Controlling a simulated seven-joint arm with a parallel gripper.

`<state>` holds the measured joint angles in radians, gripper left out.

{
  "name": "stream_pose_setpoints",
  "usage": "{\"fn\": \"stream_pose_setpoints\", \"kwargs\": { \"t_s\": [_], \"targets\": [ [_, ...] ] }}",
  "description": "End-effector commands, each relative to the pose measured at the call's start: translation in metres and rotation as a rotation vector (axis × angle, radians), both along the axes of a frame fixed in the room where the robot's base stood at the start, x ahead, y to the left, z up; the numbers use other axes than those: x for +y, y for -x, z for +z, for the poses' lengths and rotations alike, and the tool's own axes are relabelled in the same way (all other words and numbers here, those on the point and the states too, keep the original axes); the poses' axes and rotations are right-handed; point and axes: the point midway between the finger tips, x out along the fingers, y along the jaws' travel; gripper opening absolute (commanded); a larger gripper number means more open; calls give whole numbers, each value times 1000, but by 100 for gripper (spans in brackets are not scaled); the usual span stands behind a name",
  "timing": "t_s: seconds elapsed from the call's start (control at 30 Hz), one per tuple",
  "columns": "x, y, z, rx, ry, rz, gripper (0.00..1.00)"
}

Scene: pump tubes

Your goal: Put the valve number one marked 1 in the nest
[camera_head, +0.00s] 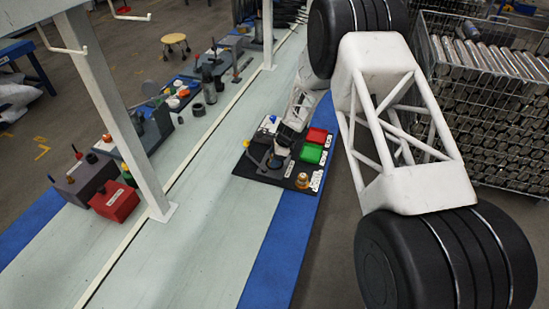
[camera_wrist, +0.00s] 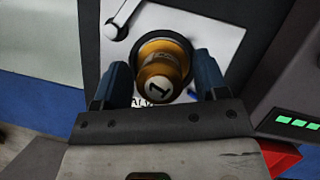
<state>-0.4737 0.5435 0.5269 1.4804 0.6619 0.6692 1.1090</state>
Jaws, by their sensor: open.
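A wider gold-brown ring with a dark inside shows around and behind the valve. I cannot tell whether this ring is the nest or part of the valve. In the head view my gripper (camera_head: 281,153) is low over the black board (camera_head: 243,166), and the marked valve cannot be made out there.
A white plate (camera_wrist: 216,42) with a partly hidden label lies behind the valve. A red box (camera_head: 317,136) and a green box (camera_head: 311,153) stand close right of my gripper. An orange-topped part (camera_head: 302,181) stands at the board's front corner.

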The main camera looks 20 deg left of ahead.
Motion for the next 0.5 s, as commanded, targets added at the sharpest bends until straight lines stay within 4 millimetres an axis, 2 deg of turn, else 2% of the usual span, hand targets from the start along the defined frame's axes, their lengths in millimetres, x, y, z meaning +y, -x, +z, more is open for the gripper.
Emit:
{"fn": "stream_pose_setpoints", "kwargs": {
  "t_s": [0.27, 0.5],
  "targets": [
    [0, 0, 5, -1, 0, 0, 66],
    [-8, -4, 25, -3, -1, -1, 66]
  ]
}}
